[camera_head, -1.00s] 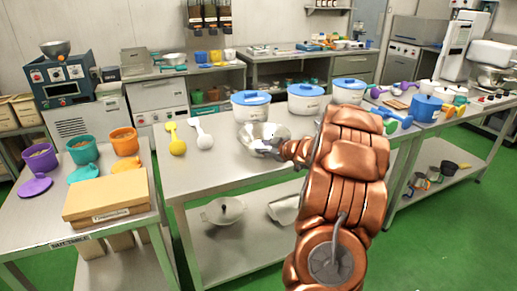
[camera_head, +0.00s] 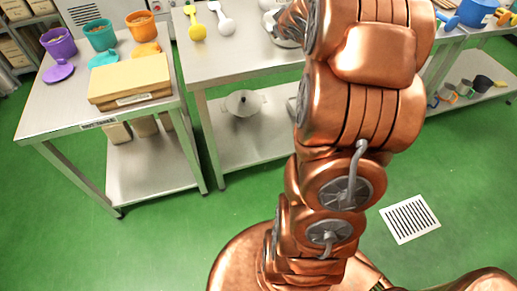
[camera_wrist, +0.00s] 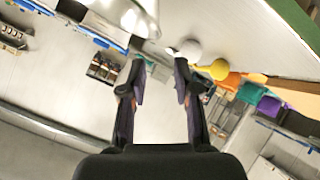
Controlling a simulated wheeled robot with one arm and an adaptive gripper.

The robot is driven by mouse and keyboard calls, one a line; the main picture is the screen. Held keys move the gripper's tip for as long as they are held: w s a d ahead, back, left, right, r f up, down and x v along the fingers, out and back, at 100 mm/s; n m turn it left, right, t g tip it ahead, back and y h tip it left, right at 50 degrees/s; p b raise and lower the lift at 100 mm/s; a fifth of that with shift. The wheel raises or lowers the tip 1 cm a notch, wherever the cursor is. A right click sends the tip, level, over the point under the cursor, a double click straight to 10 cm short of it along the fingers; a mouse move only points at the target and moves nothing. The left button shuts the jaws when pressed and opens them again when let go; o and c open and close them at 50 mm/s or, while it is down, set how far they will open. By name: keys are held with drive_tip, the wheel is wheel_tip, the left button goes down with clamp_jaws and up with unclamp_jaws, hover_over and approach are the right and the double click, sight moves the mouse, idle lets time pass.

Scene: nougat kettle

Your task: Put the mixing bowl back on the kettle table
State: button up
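The shiny metal mixing bowl (camera_head: 287,42) shows only as a sliver at the top of the head view, on the middle steel table (camera_head: 245,60), mostly hidden by my copper arm. In the wrist view, a shiny metal curved thing (camera_wrist: 130,14), seemingly the bowl, is at the top edge, beyond and left of the fingertips. My gripper (camera_wrist: 160,82) has its two dark fingers apart with nothing between them. The gripper's fingers are not clear in the head view. I cannot tell which table is the kettle table.
A yellow scoop (camera_head: 197,29) and a white scoop (camera_head: 226,24) lie left of the bowl. A lidded pot (camera_head: 243,103) sits on the lower shelf. The left table (camera_head: 60,113) bears coloured tubs and a wooden box (camera_head: 128,80).

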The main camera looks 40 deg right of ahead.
drive_tip(key=s+a+f+g+y, duration=0.1)
drive_tip(key=s+a+g, duration=0.3)
drive_tip(key=s+a, duration=0.8)
drive_tip(key=s+a+f+m+g+y, duration=0.1)
drive_tip(key=s+a+g, duration=0.3)
drive_tip(key=s+a, duration=0.8)
drive_tip(key=s+a+f+g+y, duration=0.3)
drive_tip(key=s+a+g, duration=0.1)
drive_tip(key=s+a, duration=0.8)
drive_tip(key=shift+s+a+m, duration=0.3)
drive_tip(key=shift+s+m, duration=0.1)
drive_tip(key=shift+s, duration=0.2)
drive_tip(key=shift+r, duration=0.1)
wheel_tip(320, 180, up, 3)
drive_tip(key=p, duration=0.2)
drive_tip(key=shift+f+p, duration=0.2)
drive_tip(key=shift+p, duration=0.15)
